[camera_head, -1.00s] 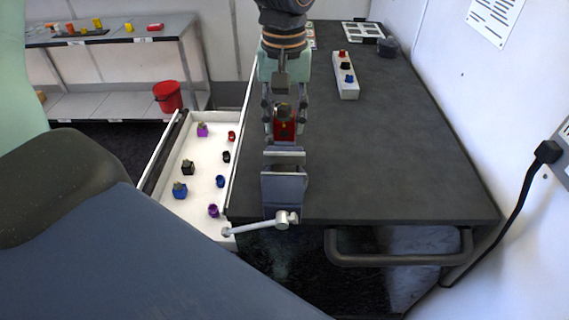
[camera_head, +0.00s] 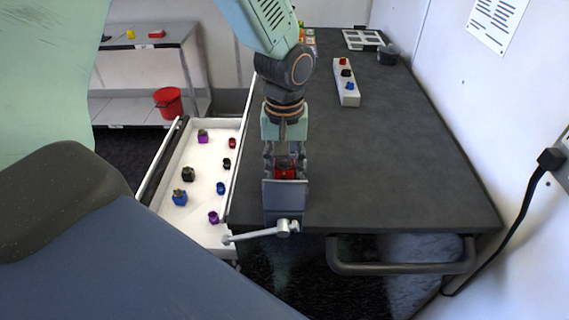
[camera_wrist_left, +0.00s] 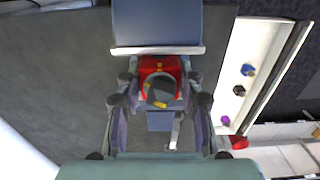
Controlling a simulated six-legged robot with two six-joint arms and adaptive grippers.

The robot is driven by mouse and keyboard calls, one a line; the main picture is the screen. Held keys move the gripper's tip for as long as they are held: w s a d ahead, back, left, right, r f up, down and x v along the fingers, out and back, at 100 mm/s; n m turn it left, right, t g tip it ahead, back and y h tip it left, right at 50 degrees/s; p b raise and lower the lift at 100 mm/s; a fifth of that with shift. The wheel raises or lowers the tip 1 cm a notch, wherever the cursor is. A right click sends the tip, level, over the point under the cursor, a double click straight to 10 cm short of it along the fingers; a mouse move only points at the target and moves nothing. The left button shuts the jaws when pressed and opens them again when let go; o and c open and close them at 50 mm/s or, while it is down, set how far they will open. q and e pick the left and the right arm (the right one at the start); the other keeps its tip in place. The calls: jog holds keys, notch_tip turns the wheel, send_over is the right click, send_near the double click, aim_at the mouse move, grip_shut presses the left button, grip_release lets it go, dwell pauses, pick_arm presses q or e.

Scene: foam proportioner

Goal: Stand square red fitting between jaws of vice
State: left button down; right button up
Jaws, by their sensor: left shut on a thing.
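The vice (camera_head: 284,200) is grey-blue, with a silver handle, and stands at the front left edge of the dark table. My left gripper (camera_head: 284,165) points down just behind and over the vice and is shut on the square red fitting (camera_head: 285,172). My right gripper is not in view.
An open white drawer (camera_head: 213,150) left of the table holds several coloured fittings. A white strip with three fittings (camera_head: 346,88), a grey tray (camera_head: 362,39) and a dark round pot (camera_head: 387,54) are farther back. The table's right half (camera_head: 410,160) is clear.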

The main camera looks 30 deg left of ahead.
pick_arm(q)
jog(key=shift+f, duration=0.1)
jog(key=c, duration=0.8)
grip_release()
jog(key=shift+w, duration=0.1)
jog(key=shift+c, duration=0.2)
notch_tip(320, 180, up, 12)
jog(key=shift+r+p, duration=0.15)
jog(key=shift+p, duration=0.2)
